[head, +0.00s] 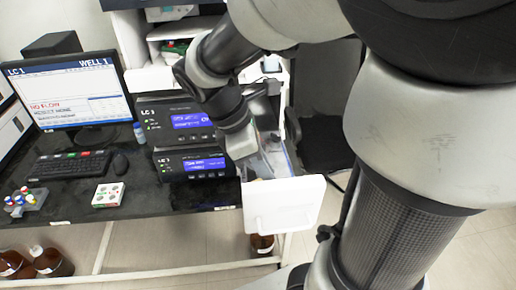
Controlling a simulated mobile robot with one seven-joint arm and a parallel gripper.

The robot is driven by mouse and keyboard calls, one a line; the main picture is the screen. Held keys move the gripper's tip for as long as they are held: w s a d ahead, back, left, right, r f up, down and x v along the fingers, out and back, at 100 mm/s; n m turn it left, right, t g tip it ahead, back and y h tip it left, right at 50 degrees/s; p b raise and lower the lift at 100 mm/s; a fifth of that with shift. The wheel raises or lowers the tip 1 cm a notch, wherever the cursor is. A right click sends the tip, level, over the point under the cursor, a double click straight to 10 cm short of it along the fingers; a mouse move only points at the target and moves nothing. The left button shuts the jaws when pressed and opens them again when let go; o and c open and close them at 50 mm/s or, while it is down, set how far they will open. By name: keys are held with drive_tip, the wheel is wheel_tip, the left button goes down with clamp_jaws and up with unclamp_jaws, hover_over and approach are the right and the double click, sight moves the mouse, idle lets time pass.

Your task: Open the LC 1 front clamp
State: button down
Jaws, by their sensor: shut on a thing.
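The LC 1 stack stands on the black bench, with an upper module (180,121) and a lower module (192,163), both with lit blue displays. At its right end, a white panel (283,204) stands out in front of a clear-sided compartment (275,153). My gripper (256,166) points down and right into this compartment, behind the panel. It is shut on a small part there, which I take to be the front clamp. My wrist and the panel hide the clamp and fingertips, so the clamp's position does not show.
A monitor (72,92) reading LC 1, WELL 1 and NO FLOW, a keyboard (69,165) and a mouse (120,163) are on the left. A small white box (108,195) and a vial rack (22,203) sit in front. A black chair (325,130) stands behind right.

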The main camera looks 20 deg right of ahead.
sight(251, 174)
drive_tip(key=a+h+p, duration=0.1)
drive_tip(key=h, duration=0.1)
drive_tip(key=a+g+h+p, duration=0.1)
drive_tip(key=p, duration=0.1)
drive_tip(key=shift+w+r+h, duration=0.1)
drive_tip(key=shift+w+h, duration=0.2)
drive_tip(key=shift+h, duration=0.1)
drive_tip(key=h, duration=0.1)
drive_tip(key=a+h+p, duration=0.1)
drive_tip(key=shift+w+a+f+g+h+p, duration=0.1)
drive_tip(key=shift+w+f+g+h+p, duration=0.05)
drive_tip(key=shift+f+g+h+p, duration=0.2)
drive_tip(key=h, duration=0.1)
drive_tip(key=a+f+g+h, duration=0.1)
drive_tip(key=h, duration=0.1)
drive_tip(key=shift+w+a+f+p, duration=0.1)
drive_tip(key=shift+w+a+p, duration=0.15)
drive_tip(key=shift+p, duration=0.1)
drive_tip(key=shift+w+a+f+g+h, duration=0.1)
drive_tip(key=shift+a+f+g+h, duration=0.2)
drive_tip(key=shift+h, duration=0.6)
drive_tip(key=shift+w+a+f+g+h, duration=0.1)
drive_tip(key=shift+a+f+g+h, duration=0.2)
drive_tip(key=shift+h, duration=0.55)
drive_tip(key=shift+d+b, duration=0.1)
drive_tip(key=shift+b, duration=0.2)
drive_tip(key=c, duration=1.7)
unclamp_jaws()
